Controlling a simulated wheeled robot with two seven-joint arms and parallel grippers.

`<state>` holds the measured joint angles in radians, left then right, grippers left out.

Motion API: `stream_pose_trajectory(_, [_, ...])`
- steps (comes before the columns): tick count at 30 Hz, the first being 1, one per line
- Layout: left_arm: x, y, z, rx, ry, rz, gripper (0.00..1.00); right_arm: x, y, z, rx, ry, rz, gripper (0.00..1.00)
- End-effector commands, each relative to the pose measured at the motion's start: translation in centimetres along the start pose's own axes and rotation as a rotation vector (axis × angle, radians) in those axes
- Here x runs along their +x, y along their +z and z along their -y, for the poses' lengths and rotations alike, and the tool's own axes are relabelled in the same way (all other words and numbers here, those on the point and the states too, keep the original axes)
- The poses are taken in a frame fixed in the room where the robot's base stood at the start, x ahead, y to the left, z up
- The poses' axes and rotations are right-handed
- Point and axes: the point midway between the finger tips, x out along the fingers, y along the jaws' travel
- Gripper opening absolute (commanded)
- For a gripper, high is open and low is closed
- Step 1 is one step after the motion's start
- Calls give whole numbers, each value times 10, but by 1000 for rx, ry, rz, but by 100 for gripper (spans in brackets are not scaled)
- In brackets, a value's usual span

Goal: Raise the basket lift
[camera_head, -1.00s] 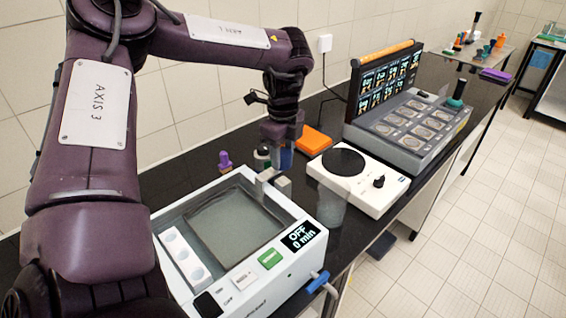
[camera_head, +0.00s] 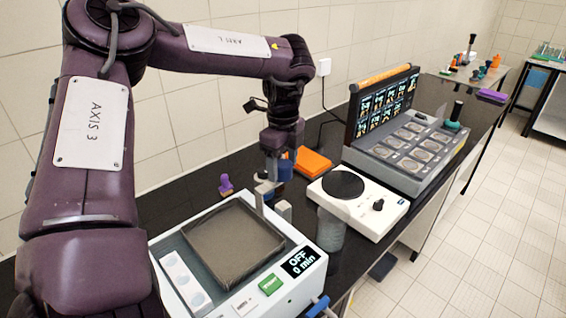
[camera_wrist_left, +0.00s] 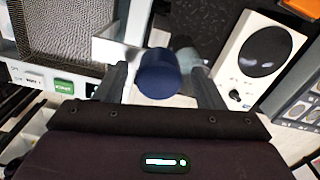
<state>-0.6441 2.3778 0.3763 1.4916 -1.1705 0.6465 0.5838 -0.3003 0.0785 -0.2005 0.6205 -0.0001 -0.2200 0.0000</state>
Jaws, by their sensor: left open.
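The white bath (camera_head: 235,285) stands at the front left of the bench, its panel reading OFF and 0 min. The grey mesh basket (camera_head: 233,245) sits in it with its rim around the top of the bath; it also shows in the wrist view (camera_wrist_left: 65,35). A light lift bracket (camera_head: 262,197) stands at the basket's back right. The blue knob (camera_wrist_left: 158,75) lies between the fingers of my left gripper (camera_wrist_left: 160,85), which is open with gaps on both sides. In the head view my left gripper (camera_head: 277,165) hangs above the bracket and partly hides the knob. My right gripper is not in view.
A purple-topped bottle (camera_head: 226,184) stands behind the bath. A clear beaker (camera_head: 330,230) and a white hotplate (camera_head: 358,200) stand to its right. An orange box (camera_head: 311,162) and a grey multi-place unit (camera_head: 405,150) are further back.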

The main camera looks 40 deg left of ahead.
Motion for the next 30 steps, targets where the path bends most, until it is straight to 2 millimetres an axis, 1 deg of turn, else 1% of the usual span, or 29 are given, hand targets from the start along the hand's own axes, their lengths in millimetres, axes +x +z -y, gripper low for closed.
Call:
stream_pose_trajectory(2, [-2,0,0,0,-1,1,63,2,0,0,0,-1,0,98])
stream_pose_trajectory(5, [-13,0,1,0,-3,3,63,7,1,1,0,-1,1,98])
stream_pose_trajectory(12, [-54,0,1,-1,-6,3,63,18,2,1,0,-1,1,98])
stream_pose_trajectory(16, [-71,0,0,-1,-3,3,63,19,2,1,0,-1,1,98])
stream_pose_trajectory(21, [-79,0,0,-1,-1,0,63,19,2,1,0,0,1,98])
stream_pose_trajectory(30, [-79,0,0,-1,-1,0,63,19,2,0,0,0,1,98])
